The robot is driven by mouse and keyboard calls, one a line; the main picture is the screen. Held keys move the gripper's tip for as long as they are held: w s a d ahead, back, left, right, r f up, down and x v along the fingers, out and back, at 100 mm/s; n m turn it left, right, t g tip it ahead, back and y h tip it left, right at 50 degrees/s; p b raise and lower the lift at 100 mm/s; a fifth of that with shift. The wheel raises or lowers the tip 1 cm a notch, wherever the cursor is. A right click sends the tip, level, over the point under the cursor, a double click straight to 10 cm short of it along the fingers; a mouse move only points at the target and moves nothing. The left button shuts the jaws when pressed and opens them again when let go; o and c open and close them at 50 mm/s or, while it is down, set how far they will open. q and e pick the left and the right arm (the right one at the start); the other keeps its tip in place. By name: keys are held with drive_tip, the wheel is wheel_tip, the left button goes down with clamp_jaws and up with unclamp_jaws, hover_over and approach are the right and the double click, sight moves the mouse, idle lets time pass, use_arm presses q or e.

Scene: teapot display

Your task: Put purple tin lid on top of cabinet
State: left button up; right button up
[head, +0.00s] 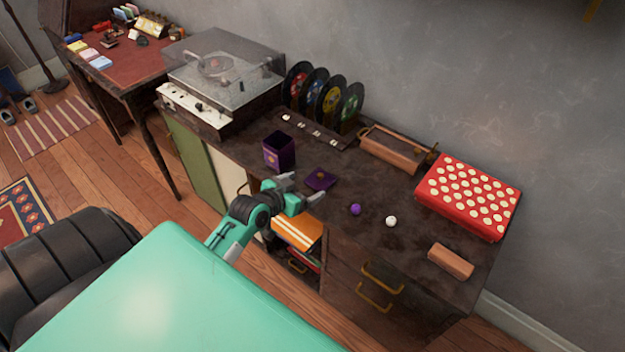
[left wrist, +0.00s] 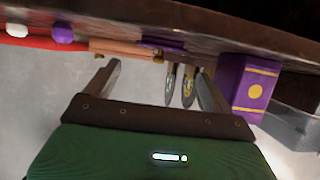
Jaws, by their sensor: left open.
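The purple tin lid (head: 320,179) lies flat on the dark wooden cabinet top (head: 375,190). The open purple tin (head: 279,152) stands to its left, and dark space shows inside it. My left gripper (head: 300,189) is open and empty by the cabinet's front edge, just in front of the tin and lid. In the left wrist view the two fingers (left wrist: 155,85) are apart with nothing between them. That view looks upside down; the lid (left wrist: 162,45) is seen edge-on beyond the fingers and the tin (left wrist: 243,88) is to the right. My right gripper is not in view.
A purple ball (head: 355,209) and a white ball (head: 391,221) lie right of the lid. A red dotted box (head: 468,197), a wooden block (head: 450,261), a wooden holder (head: 392,151), a record rack (head: 325,95) and a turntable (head: 220,80) stand around. The front middle is fairly clear.

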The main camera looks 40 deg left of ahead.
use_arm(q)
drive_tip(key=v, duration=0.5)
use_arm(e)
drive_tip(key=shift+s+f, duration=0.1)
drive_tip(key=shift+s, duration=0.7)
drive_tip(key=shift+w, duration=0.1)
